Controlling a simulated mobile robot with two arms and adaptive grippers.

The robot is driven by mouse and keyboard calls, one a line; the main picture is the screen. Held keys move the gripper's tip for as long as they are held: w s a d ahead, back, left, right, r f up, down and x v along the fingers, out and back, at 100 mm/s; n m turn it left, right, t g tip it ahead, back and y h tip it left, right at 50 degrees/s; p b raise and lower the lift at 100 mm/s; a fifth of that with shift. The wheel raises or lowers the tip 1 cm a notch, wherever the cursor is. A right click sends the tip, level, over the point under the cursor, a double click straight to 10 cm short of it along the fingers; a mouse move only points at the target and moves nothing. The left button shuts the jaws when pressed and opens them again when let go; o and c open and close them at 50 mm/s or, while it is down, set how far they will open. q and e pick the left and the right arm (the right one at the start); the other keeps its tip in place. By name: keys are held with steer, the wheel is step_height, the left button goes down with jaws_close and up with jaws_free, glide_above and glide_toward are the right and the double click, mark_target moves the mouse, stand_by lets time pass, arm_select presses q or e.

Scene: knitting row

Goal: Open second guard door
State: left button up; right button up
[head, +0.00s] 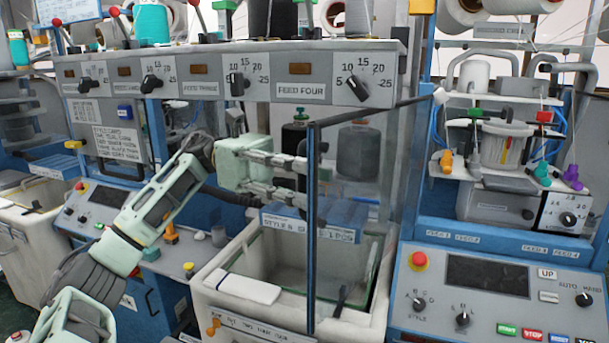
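A guard door with a clear pane and a thin dark blue frame (312,260) stands at the middle of the head view, under the FEED FOUR label. Its left upright stands out in front of the machine, and its top rail runs back to the right, so it looks swung partly open. My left gripper (304,180) reaches in from the left at the door's left upright. Its two fingers are apart, one above the other, with their tips close to the upright and a small dark part there. Contact is unclear. My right gripper is out of view.
A pale bin (220,315) with a white block (243,287) on its rim stands below the door. A blue labelled box (305,222) lies behind it. A control panel (490,285) with a red button is at right. Knobs line the shelf (210,75) above.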

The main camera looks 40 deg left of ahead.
arm_select(q)
steer(key=s+a, duration=0.1)
steer(key=a, duration=1.1)
steer(key=shift+f, duration=0.1)
stand_by(0.4)
